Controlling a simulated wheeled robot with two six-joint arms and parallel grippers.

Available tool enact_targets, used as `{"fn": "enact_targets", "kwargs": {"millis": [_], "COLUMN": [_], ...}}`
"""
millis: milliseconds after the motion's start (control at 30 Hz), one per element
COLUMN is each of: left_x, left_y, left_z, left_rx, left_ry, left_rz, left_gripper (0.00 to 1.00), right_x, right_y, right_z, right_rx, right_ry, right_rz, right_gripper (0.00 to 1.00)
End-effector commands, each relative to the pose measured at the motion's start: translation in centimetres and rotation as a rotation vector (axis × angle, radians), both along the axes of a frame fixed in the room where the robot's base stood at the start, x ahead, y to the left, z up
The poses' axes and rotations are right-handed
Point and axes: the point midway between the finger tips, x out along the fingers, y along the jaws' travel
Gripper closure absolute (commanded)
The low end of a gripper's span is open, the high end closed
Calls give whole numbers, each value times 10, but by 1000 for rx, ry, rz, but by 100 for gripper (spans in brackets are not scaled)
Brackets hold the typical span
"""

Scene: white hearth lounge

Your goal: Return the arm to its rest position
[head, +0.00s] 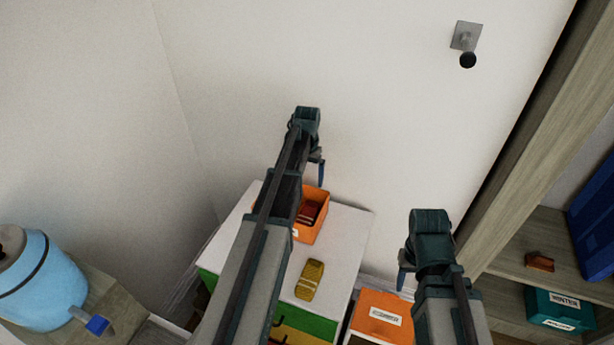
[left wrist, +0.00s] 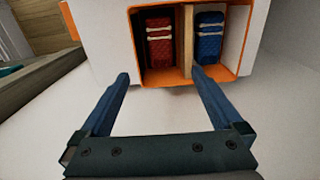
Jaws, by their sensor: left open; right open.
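My left arm reaches up over a white-topped cabinet (head: 345,225). My left gripper (head: 321,172) is beside and above an orange bin (head: 322,202) on that cabinet. In the left wrist view my left gripper (left wrist: 160,88) is open, with nothing between its two blue fingers. The bin (left wrist: 247,45) appears beyond the fingertips. My right gripper (head: 403,277) is at the lower right, in front of the wall; its fingers are small and partly hidden, and I see nothing held.
The bin has a divider (left wrist: 187,40) between a red item (left wrist: 159,45) and a blue item (left wrist: 209,45). A yellow item (head: 310,280) lies on the cabinet. An orange labelled box (head: 375,312) stands right of it. Wooden shelves (head: 540,235) are at right, a light-blue container (head: 40,285) at left.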

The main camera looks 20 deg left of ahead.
Motion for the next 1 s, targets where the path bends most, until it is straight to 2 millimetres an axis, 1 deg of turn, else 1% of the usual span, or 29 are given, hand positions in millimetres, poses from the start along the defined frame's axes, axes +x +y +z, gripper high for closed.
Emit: {"fn": "enact_targets", "kwargs": {"millis": [33, 267, 367, 467, 500, 567, 600, 667, 700, 767, 800, 900, 1000], "left_x": [0, 0, -4, -20, -30, -51, -67, -92, -110, -136, -153, -189, -215], "left_y": [0, 0, -7, -39, -58, -91, -114, -146, -166, -192, -206, -233, -249], "left_z": [3, 1, -2, -15, -22, -35, -44, -56, -64, -76, -82, -96, -104], "left_rx": [0, 0, 1, 7, 10, 19, 26, 37, 44, 56, 64, 80, 93], "left_ry": [0, 0, 1, 6, 11, 16, 21, 27, 31, 36, 38, 42, 43], "left_rz": [0, 0, -8, -41, -63, -101, -130, -173, -202, -242, -268, -322, -359], "left_gripper": [0, 0, 0, 0, 0, 0, 0, 0, 0, 0, 0, 0, 0], "right_x": [0, 0, 0, 0, 0, 0, 0, 0, 0, 0, 0, 0, 0], "right_y": [0, 0, 0, 0, 0, 0, 0, 0, 0, 0, 0, 0, 0], "right_z": [3, 1, -2, -14, -22, -35, -44, -56, -64, -76, -83, -96, -105], "right_rx": [0, 0, 0, 0, 0, -1, -1, -1, -1, -2, -2, -2, -3], "right_ry": [0, 0, 0, 0, 0, 0, 0, 0, 0, 0, 0, 1, 0], "right_rz": [-1, -1, -1, 0, 1, 2, 3, 5, 6, 7, 9, 11, 12], "right_gripper": [50, 50, 50, 50, 50, 50, 50, 50, 50, 50, 50, 50, 50]}}
